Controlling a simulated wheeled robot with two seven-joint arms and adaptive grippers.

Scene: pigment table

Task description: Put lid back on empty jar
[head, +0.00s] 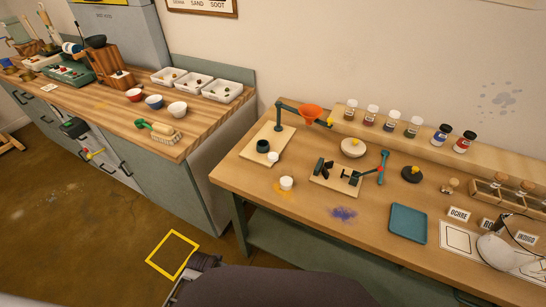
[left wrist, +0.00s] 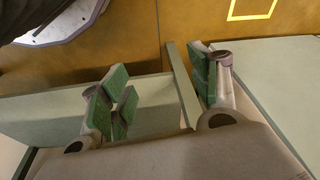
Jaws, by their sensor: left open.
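My right gripper is out of view.
A funnel stand (head: 290,104) and a small clamp board (head: 336,180) stand mid-table. Several capped jars line the shelf (head: 400,134) at the back. A blue tray (head: 408,224) lies at the front. A yellow square (head: 172,253) marks the floor near the left gripper.

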